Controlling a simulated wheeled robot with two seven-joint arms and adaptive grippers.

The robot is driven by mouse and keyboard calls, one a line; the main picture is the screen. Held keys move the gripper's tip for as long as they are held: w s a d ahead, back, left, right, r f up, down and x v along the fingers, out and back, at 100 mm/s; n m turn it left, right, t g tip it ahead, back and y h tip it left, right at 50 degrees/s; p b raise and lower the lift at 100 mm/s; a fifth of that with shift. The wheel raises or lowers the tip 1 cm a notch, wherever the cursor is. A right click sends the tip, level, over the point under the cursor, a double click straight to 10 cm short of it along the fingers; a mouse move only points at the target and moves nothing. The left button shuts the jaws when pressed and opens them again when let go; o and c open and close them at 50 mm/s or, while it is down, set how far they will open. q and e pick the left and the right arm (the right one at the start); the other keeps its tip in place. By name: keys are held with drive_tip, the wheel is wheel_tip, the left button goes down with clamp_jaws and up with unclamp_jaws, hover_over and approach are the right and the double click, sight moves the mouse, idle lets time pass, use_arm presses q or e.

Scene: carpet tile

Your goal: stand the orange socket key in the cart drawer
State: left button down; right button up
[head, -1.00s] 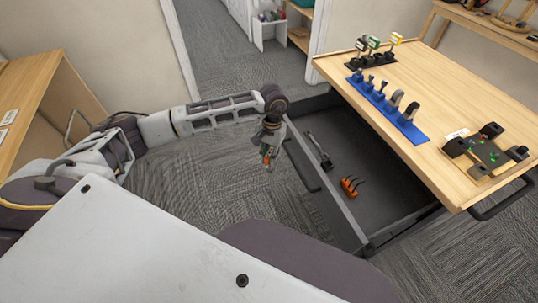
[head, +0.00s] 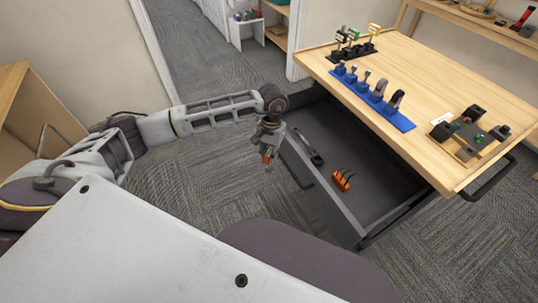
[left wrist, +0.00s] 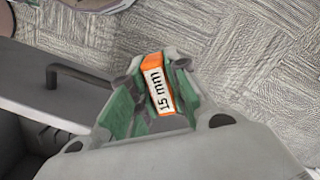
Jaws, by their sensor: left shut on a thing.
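My left gripper (head: 268,151) is shut on the orange socket key (left wrist: 155,84), whose "15 mm" label faces the left wrist camera. In the head view the key (head: 267,155) hangs below the gripper, in the air just left of the drawer. The cart drawer (head: 378,185) is pulled out below the cart's wooden top. An orange rack with dark upright pieces (head: 341,180) stands in the drawer, and a dark tool-like piece (head: 314,157) lies along its left side. My right gripper is not in view.
The wooden cart top (head: 440,110) carries a blue holder (head: 378,101), a black holder with labelled pieces (head: 353,49) and a dark fixture (head: 470,134). The drawer handle (left wrist: 85,77) is close to the left gripper. Carpet left of the drawer is clear.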

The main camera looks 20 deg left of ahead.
sight(271, 149)
use_arm(q)
drive_tip(key=shift+w+d+r+p, duration=0.1)
drive_tip(key=shift+d+r+p, duration=0.05)
drive_tip(key=shift+r+p, duration=0.5)
drive_tip(key=shift+w+d+r+p, duration=0.1)
drive_tip(key=shift+r+p, duration=0.3)
drive_tip(key=shift+r, duration=0.45)
drive_tip(key=w+d+r+n+p, duration=0.1)
drive_tip(key=d+r+n+p, duration=0.1)
drive_tip(key=r, duration=0.5)
drive_tip(key=w+d+r+n+p, duration=0.1)
drive_tip(key=d+r+n+p, duration=0.1)
drive_tip(key=r+n+p, duration=0.2)
drive_tip(key=d+r+n+h+p, duration=0.1)
drive_tip(key=d+r+n+p, duration=0.1)
drive_tip(key=r+p, duration=0.5)
drive_tip(key=shift+w+r+n+p, duration=0.4)
drive_tip(key=shift+r+n, duration=0.3)
drive_tip(key=shift+r, duration=1.25)
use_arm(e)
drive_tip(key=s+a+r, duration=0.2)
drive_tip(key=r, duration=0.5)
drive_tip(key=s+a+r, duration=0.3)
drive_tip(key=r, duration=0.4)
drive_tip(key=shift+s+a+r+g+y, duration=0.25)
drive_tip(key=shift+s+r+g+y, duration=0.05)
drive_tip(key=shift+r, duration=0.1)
use_arm(q)
drive_tip(key=shift+n+t, duration=0.3)
drive_tip(key=shift+n, duration=0.2)
